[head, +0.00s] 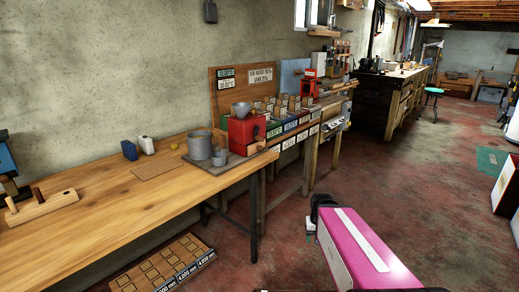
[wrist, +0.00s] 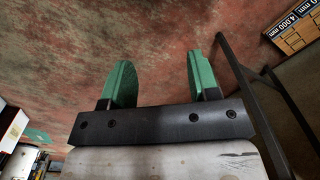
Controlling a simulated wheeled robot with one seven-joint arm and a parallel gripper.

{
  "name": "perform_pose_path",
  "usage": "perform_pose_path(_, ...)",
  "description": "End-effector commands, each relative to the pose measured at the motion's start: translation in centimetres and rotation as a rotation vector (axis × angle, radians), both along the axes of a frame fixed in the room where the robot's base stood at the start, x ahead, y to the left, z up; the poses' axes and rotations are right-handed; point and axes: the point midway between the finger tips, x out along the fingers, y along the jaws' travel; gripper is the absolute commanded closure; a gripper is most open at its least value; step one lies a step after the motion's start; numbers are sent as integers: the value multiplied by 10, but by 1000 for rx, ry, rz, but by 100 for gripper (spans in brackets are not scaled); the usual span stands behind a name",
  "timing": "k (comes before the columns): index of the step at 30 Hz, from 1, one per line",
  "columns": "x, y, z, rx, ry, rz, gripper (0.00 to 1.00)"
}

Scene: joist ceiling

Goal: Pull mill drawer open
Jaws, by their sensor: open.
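A red mill (head: 240,136) with a grey bowl-shaped hopper (head: 241,109) stands on a dark tray (head: 236,160) near the right end of the wooden table. A small brown part at its lower right looks like its drawer (head: 257,145); it is too small to tell how far out it is. My gripper (head: 313,222) is low over the floor, to the right of the table and apart from the mill. In the wrist view my gripper (wrist: 157,65) has its green fingers wide apart, with nothing between them. The mill is not in the wrist view.
Grey cups (head: 218,157) stand beside the mill on its left. A dark table leg (head: 254,212) is between my gripper and the space under the table (head: 150,192). A box of labelled compartments (head: 160,265) lies below. Red floor (head: 425,195) is open to the right.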

Motion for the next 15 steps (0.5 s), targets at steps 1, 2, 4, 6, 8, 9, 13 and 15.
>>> perform_pose_path(1,5,4,0,20,-8,11,46)
perform_pose_path(2,8,7,1,38,-14,23,46)
perform_pose_path(4,19,18,3,97,-37,58,46)
perform_pose_path(6,34,32,7,176,-76,109,46)
perform_pose_path(8,50,47,14,253,-120,158,46)
perform_pose_path(9,60,56,19,306,-157,193,46)
perform_pose_path(13,98,88,42,476,-301,301,46)
perform_pose_path(15,120,103,60,560,-398,356,46)
